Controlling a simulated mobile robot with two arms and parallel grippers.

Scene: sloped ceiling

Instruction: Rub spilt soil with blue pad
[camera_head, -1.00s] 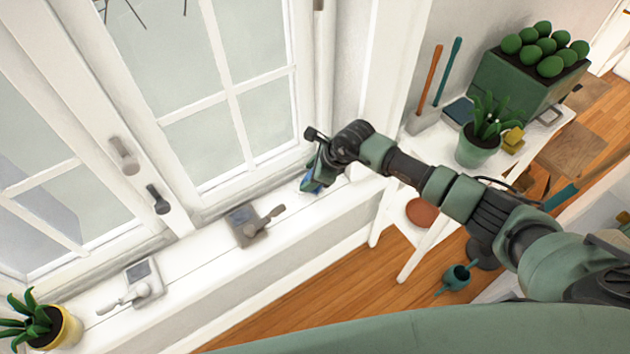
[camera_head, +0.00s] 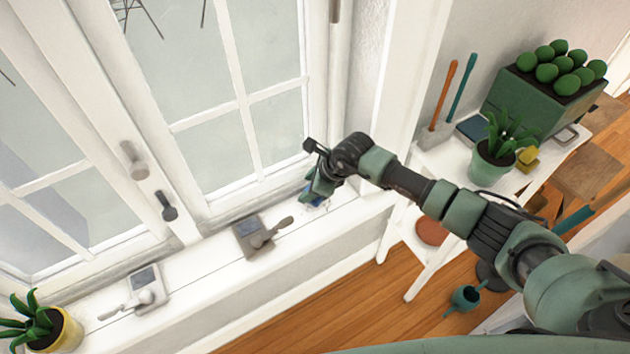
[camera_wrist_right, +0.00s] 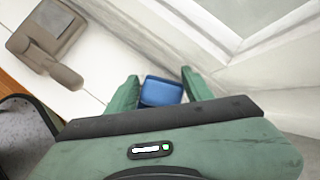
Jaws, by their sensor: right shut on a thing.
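My right gripper (camera_head: 318,193) is low over the white window sill, near the right end of the window. It is shut on the blue pad, which shows clearly between its two green fingers in the right wrist view (camera_wrist_right: 161,91). In the head view only a small bluish part of the pad shows beneath the fingers. I cannot tell whether the pad touches the sill. I cannot make out any spilt soil; the gripper and pad cover that part of the sill. My left gripper is not in view.
A grey-brown handled fitting (camera_head: 258,236) lies on the sill (camera_head: 205,282) left of the gripper. A white table (camera_head: 462,158) with planters stands right; a teal watering can (camera_head: 466,297) is below.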

